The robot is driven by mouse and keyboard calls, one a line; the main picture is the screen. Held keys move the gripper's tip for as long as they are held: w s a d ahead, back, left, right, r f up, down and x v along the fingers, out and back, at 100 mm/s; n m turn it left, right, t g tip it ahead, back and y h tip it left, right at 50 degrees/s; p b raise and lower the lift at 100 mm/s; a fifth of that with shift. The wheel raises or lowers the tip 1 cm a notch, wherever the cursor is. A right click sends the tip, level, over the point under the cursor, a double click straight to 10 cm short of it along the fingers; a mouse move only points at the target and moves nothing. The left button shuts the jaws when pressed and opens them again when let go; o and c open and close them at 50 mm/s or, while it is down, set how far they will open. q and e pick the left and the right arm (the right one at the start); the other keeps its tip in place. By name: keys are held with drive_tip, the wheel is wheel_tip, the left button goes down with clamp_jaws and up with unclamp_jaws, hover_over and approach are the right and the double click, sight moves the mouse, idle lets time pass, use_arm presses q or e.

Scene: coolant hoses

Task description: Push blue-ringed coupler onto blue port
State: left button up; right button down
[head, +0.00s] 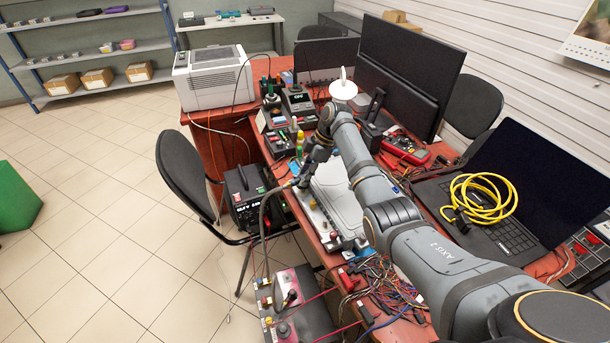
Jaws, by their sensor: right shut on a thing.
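My right arm comes in from the lower right, and its gripper (304,178) is over the left edge of the red-brown table. The gripper is shut at the upper end of a dark hose (264,215), by a small coupler (289,185). The coupler's ring colour is too small to make out. A grey-white plate-like unit (337,196) lies on the table just below the gripper. Small fittings (333,236) stand along its near left side. I cannot tell which one is the blue port, or whether the coupler touches it. My left gripper is not in view.
Black monitors (410,70) stand behind my arm. A laptop (520,190) with a coiled yellow cable (480,200) is at the right. Loose wires (375,285) lie at the near edge. A black chair (190,175) stands left of the table.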

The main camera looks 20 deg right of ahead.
drive_tip(key=shift+f, duration=0.15)
drive_tip(key=shift+f, duration=0.55)
drive_tip(key=shift+f, duration=0.2)
drive_tip(key=shift+f, duration=0.2)
idle(0.3)
drive_tip(key=shift+f+p, duration=0.4)
drive_tip(key=shift+f, duration=0.05)
idle(2.5)
